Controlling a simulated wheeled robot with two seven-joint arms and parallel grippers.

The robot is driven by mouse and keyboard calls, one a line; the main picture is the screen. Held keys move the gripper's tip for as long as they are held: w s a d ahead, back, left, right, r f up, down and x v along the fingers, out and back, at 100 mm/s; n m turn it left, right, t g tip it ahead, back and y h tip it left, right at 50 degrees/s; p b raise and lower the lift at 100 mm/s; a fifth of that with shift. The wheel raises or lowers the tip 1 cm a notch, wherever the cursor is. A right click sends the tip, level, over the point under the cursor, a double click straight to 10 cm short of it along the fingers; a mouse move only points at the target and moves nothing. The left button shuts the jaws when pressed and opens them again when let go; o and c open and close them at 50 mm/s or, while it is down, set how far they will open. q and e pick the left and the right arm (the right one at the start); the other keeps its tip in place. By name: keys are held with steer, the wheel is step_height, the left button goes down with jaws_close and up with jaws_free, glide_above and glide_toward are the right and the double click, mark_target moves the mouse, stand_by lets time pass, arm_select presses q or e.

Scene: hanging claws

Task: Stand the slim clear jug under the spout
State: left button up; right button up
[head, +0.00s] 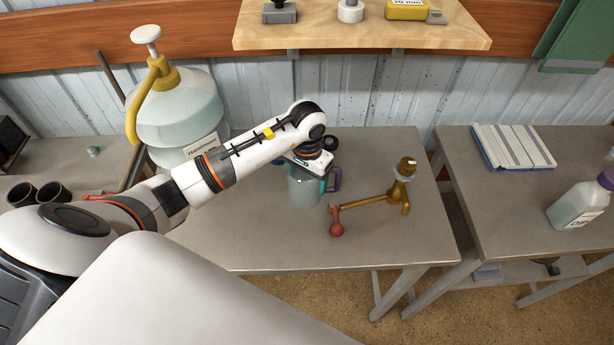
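A clear, bluish jug (303,192) with a purple handle (334,180) stands on the middle table. My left gripper (314,172) is at the jug's top, and my wrist hides part of the rim. Its fingers are too hidden to show whether they grip. A big clear bottle (178,112) with a yellow pump stands left of the jug, partly behind my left arm. Its yellow spout (133,118) curves down on the bottle's left side. My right gripper is out of view.
A brass fitting (380,198) with a red ball end (337,229) stands right of the jug. Two dark cups (38,192) sit on the left table. A shelf (362,35) hangs above. The right table holds a white bottle (580,205) and a striped pack (513,146).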

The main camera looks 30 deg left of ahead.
arm_select(q)
steer(key=o, duration=0.4)
steer(key=shift+r, duration=0.1)
